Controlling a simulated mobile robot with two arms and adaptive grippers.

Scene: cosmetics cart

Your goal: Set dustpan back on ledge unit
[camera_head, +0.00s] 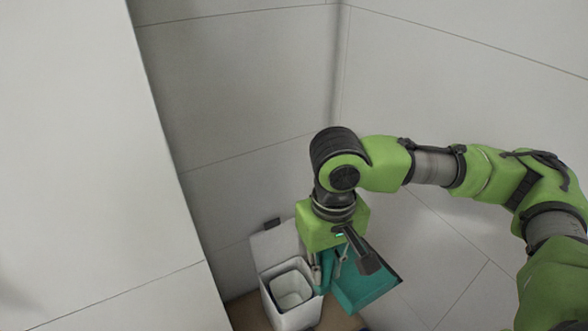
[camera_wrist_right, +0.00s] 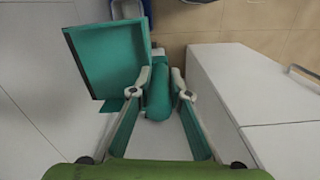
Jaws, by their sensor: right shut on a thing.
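A teal dustpan (camera_head: 364,284) hangs below my right gripper (camera_head: 329,268) in the head view. In the right wrist view, the fingers close around the dustpan's (camera_wrist_right: 108,60) rounded handle (camera_wrist_right: 158,95), and its wide, square pan extends to the upper left. The dustpan is held in front of the pale wall panels, beside a white bin. My wrist housing covers part of the grip in the head view. My left gripper is out of view. I cannot tell for certain which surface is the ledge unit.
The white bin (camera_head: 290,322) stands open at the lower middle, close left of the dustpan. A tall white panel (camera_head: 90,150) fills the left side. In the right wrist view, a white cabinet (camera_wrist_right: 235,85) with a handle stands at right, and tan floor (camera_wrist_right: 225,22) shows beyond.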

